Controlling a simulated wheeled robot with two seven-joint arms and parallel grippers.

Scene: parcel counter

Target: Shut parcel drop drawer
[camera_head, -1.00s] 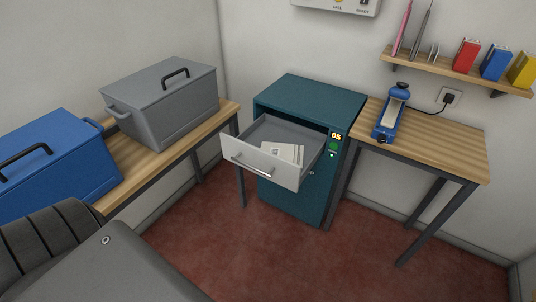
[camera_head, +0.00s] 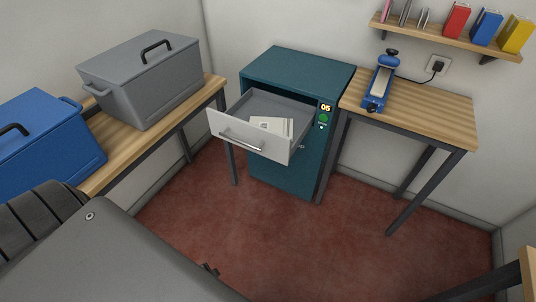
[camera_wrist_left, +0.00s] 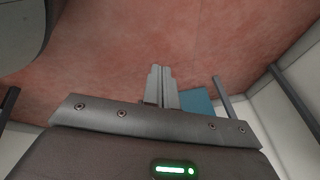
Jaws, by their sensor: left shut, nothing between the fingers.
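The parcel drop drawer (camera_head: 250,140) has a light grey front with a bar handle (camera_head: 240,142). It stands pulled out of the teal cabinet (camera_head: 300,62), with white papers or flat parcels (camera_head: 271,127) inside. In the left wrist view my left gripper (camera_wrist_left: 161,70) is shut and empty, its fingers together above the red floor. A teal patch, likely the cabinet (camera_wrist_left: 197,101), shows beside the fingers. The gripper is apart from the drawer. In the head view the left fingers cannot be made out. My right gripper is in neither view.
A grey box (camera_head: 145,80) and a blue box (camera_head: 45,145) stand on the left bench (camera_head: 150,148). A right-hand table (camera_head: 430,115) beside the cabinet holds a blue device (camera_head: 380,82). The red floor (camera_head: 270,235) before the cabinet is clear. A wooden corner (camera_head: 529,270) shows at lower right.

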